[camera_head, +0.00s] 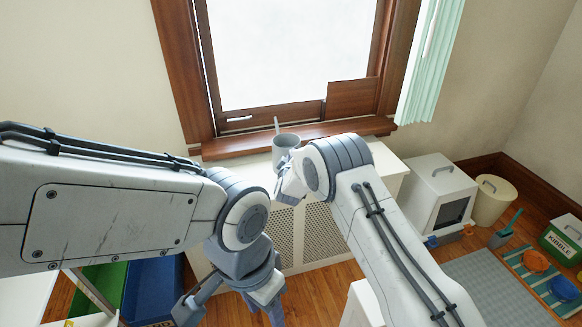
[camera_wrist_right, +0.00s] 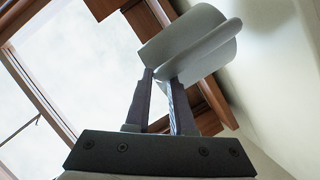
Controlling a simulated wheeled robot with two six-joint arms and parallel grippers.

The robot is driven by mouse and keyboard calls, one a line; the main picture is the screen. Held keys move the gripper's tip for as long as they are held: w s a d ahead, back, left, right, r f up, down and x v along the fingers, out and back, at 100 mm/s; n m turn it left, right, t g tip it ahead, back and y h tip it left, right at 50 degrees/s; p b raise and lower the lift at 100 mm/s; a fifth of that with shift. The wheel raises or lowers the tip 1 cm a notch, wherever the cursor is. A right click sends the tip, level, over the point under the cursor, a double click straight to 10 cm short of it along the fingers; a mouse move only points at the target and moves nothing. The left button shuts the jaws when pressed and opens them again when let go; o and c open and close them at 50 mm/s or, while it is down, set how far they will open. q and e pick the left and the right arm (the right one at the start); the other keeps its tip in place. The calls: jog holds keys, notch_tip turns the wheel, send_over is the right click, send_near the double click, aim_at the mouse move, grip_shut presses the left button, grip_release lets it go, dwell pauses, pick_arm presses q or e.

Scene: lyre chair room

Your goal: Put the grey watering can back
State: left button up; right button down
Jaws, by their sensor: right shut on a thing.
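The grey watering can (camera_head: 287,146) is in front of the window sill, over the top of the white radiator cover, with its thin spout pointing up. Whether it touches the sill or cover cannot be told. My right gripper (camera_head: 284,178) is shut on it; my wrist and arm hide part of its lower side. In the right wrist view the can (camera_wrist_right: 195,42) is at the tips of the right gripper's fingers (camera_wrist_right: 160,80). My left gripper (camera_head: 232,312) hangs low in front of the radiator cover, its fingers apart and empty.
The wooden window sill (camera_head: 240,145) runs behind the can, with bare stretches either side. The radiator cover (camera_head: 322,235) stands below. A white litter box (camera_head: 436,190), a cream bin (camera_head: 493,198) and a green kibble box (camera_head: 565,238) stand right. A blue bin (camera_head: 152,290) is lower left.

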jog(key=shift+w+f, duration=0.1)
jog(key=shift+f, duration=1.7)
jog(key=c, duration=0.8)
grip_release()
jog(key=shift+f, duration=0.25)
jog(key=shift+o, duration=0.2)
jog(key=v, duration=1.2)
jog(key=shift+p, duration=0.3)
